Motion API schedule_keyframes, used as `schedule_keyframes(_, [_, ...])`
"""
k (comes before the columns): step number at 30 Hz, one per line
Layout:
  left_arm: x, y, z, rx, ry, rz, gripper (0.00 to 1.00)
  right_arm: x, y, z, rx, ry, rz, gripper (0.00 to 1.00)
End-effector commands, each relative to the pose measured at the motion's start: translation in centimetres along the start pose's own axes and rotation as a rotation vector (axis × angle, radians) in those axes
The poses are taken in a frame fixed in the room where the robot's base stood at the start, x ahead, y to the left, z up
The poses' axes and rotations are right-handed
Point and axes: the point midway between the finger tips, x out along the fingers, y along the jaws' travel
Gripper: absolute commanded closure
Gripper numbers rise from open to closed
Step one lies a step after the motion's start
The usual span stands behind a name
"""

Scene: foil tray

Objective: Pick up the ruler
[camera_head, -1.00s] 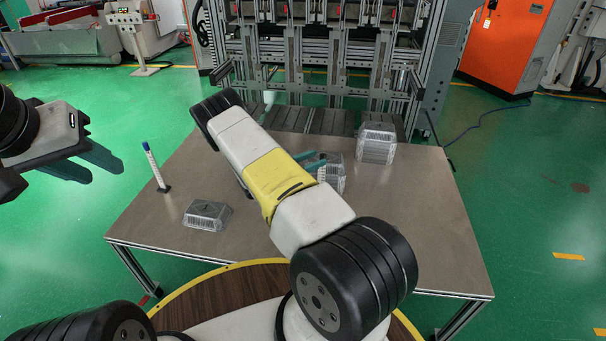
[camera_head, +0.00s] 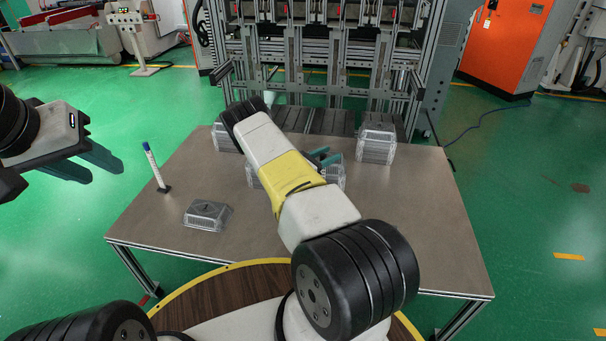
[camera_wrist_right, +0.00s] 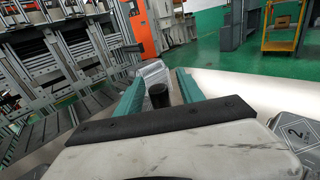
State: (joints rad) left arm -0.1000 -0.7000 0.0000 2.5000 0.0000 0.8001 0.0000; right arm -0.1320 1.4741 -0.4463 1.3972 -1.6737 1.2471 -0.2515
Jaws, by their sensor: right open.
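I cannot make out a ruler for certain. A slim white stick with a blue top (camera_head: 151,160) stands upright, slightly tilted, in a small dark base at the table's left side; I cannot tell whether it is a ruler. My right gripper (camera_head: 324,158) has teal fingers, mostly hidden behind my arm, over the back middle of the table. In the right wrist view my right gripper (camera_wrist_right: 158,82) is open, with a dark round-topped object (camera_wrist_right: 158,96) seen between its fingers, contact unclear. My left gripper (camera_head: 98,164) hangs open and empty left of the table.
Clear boxes stand on the grey table (camera_head: 400,220): one at front left (camera_head: 207,215), one at back right (camera_head: 377,144), others partly behind my right arm (camera_head: 228,138). A metal frame (camera_head: 320,60) rises behind the table. The table's right front is bare.

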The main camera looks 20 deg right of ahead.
Motion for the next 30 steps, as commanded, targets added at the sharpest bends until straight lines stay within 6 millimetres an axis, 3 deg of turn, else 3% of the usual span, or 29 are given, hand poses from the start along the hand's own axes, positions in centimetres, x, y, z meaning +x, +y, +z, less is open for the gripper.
schedule_keyframes(1, [0.0, 0.0, 0.0, 0.0, 0.0, 0.0, 0.64, -0.01, 0.0, 0.02, 0.0, 0.0, 0.0, 0.55])
schedule_keyframes(8, [0.0, 0.0, 0.0, 0.0, 0.0, 0.0, 0.64, -0.03, 0.0, 0.02, 0.0, 0.0, 0.0, 1.0])
schedule_keyframes(30, [0.0, 0.0, 0.0, 0.0, 0.0, 0.0, 0.64, -0.04, 0.0, 0.02, 0.0, 0.0, 0.0, 1.0])
